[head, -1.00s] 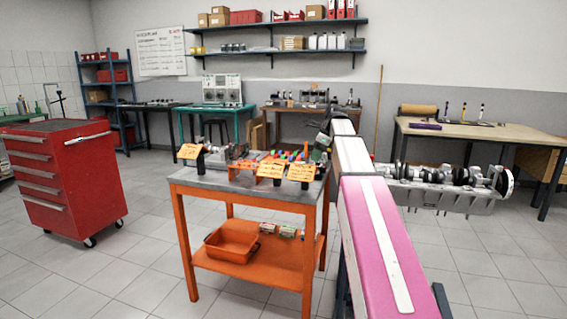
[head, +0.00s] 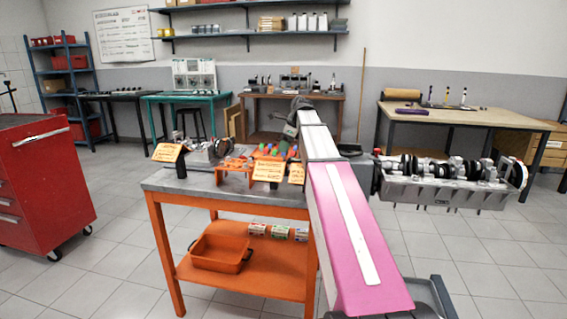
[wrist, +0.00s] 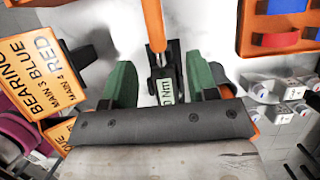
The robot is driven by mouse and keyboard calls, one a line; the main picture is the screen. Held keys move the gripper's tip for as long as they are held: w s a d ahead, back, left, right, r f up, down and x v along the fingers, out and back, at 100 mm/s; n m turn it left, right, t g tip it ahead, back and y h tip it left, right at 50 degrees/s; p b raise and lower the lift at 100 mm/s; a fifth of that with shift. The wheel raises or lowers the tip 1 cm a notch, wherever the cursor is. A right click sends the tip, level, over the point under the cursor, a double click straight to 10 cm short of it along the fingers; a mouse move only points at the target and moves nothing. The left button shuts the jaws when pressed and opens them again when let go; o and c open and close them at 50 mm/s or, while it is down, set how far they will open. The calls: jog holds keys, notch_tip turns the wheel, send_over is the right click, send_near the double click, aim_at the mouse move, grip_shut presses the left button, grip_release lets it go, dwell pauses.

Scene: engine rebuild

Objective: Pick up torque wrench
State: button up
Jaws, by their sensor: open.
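In the wrist view, the torque wrench (wrist: 153,24) shows as an orange shaft joining a black part with a pale label ending in "0 Nm". It lies on a grey top, running away from me between my fingers. My gripper (wrist: 163,82) has two green fingers, open, one on each side of the black part, with gaps visible. The near end of the wrench is hidden behind the gripper's dark body. In the head view, my gripper (head: 287,146) is over the right part of the orange cart's top, and I cannot make out the wrench there.
The orange cart (head: 165,184) carries yellow cards (head: 269,171), an orange rack (head: 236,163) and metal parts. An orange bin (head: 219,253) sits on its lower shelf. A red tool chest (head: 44,185) stands left. An engine block (head: 440,192) is right. Floor between chest and cart is clear.

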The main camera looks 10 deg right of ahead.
aim_at(279, 158)
jog(key=shift+x, duration=3.55)
jog(key=shift+s+a, duration=0.1)
jog(key=shift+s, duration=0.1)
grip_shut()
